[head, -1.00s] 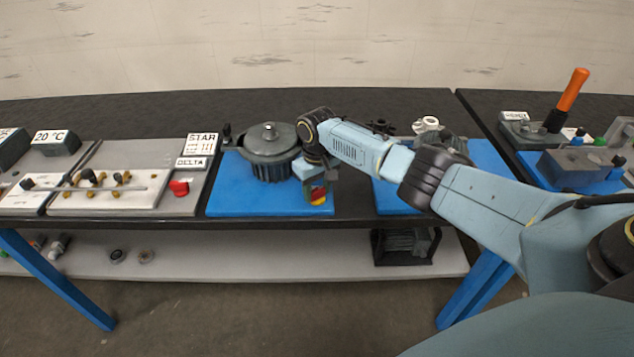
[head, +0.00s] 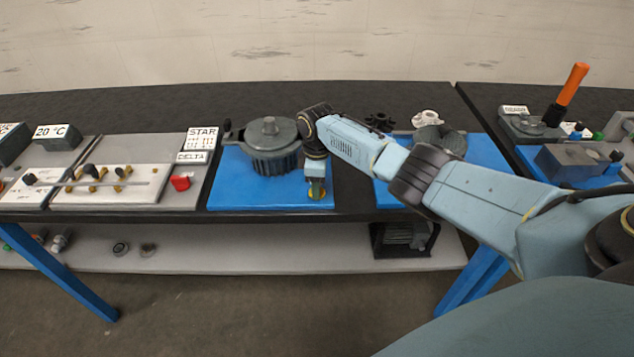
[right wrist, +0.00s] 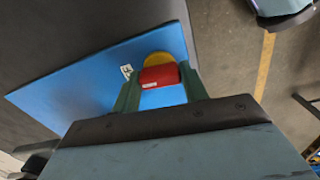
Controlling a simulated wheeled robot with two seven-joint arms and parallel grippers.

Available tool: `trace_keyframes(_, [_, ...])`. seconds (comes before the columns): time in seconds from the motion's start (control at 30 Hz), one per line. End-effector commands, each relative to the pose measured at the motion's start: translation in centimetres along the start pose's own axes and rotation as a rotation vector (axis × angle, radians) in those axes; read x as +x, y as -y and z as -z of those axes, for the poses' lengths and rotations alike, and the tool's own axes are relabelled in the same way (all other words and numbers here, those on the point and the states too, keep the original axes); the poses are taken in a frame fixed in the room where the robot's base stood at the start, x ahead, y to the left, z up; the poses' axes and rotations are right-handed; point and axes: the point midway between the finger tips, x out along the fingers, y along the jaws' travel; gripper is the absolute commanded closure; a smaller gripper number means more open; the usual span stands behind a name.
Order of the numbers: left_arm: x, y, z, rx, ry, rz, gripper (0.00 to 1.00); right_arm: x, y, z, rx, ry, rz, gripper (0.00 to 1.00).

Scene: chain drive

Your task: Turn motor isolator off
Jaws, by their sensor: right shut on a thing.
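The motor isolator shows in the right wrist view as a red handle (right wrist: 160,77) in front of a yellow disc (right wrist: 157,58), on the blue board (right wrist: 75,95). My right gripper (right wrist: 161,74) is shut on the red handle, one finger on each side. In the head view, my right gripper (head: 316,190) points down at the front right of the left blue board (head: 235,190). The yellow disc (head: 316,195) partly shows there, while the handle is mostly hidden by the fingers. My left gripper is not in view.
A grey motor (head: 270,145) stands just left of my right wrist. A red knob (head: 181,183) sits on the grey panel farther left. Another blue board (head: 490,155) lies beneath my forearm. The table's front edge is close to the gripper.

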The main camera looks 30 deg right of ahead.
Motion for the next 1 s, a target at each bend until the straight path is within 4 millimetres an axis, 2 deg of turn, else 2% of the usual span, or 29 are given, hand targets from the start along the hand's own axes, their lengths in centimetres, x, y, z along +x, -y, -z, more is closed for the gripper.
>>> trace_keyframes(0.33, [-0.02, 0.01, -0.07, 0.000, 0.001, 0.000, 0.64, -0.05, 0.01, 0.12, -0.116, -0.004, 0.000, 0.79])
trace_keyframes(0.83, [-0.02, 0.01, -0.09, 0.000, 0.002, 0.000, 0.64, -0.08, 0.01, 0.15, -0.132, -0.004, 0.000, 0.79])
trace_keyframes(0.87, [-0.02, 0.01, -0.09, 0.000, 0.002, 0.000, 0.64, -0.08, 0.01, 0.14, -0.132, -0.004, 0.000, 0.53])
trace_keyframes(1.0, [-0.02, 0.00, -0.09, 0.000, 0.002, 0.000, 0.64, -0.06, 0.01, 0.11, -0.131, -0.003, 0.000, 0.35])
